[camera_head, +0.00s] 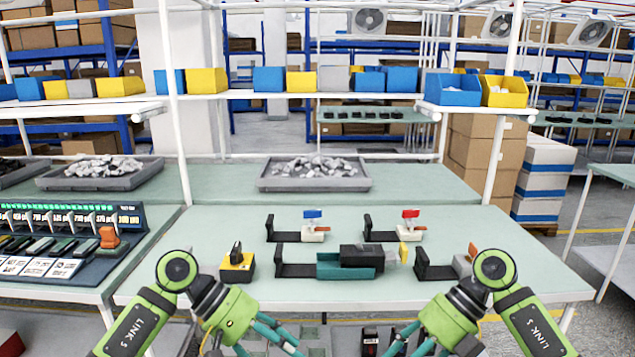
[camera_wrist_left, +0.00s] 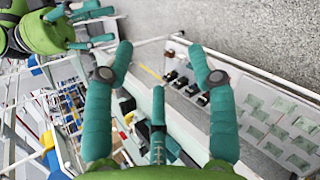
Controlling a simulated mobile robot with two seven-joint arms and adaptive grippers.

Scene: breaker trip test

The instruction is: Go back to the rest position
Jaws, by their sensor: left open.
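My left gripper (camera_head: 268,338) is low at the front edge of the workbench in the head view, its teal fingers partly cut off by the picture's bottom. In the left wrist view the left gripper (camera_wrist_left: 160,62) has its fingers spread wide with nothing between them. My right gripper (camera_head: 408,340) mirrors it at the front edge on the right. The right gripper also shows at the upper left of the left wrist view (camera_wrist_left: 98,27), its teal fingers apart and no object visible between them. Both grippers are apart from the fixtures on the bench.
The pale green workbench (camera_head: 215,222) carries a teal and black fixture (camera_head: 345,265), black holders with a blue-topped piece (camera_head: 313,226) and a red-topped piece (camera_head: 409,226), and a yellow-black block (camera_head: 237,264). A labelled breaker rack (camera_head: 70,240) stands left. Grey parts trays (camera_head: 314,185) sit behind.

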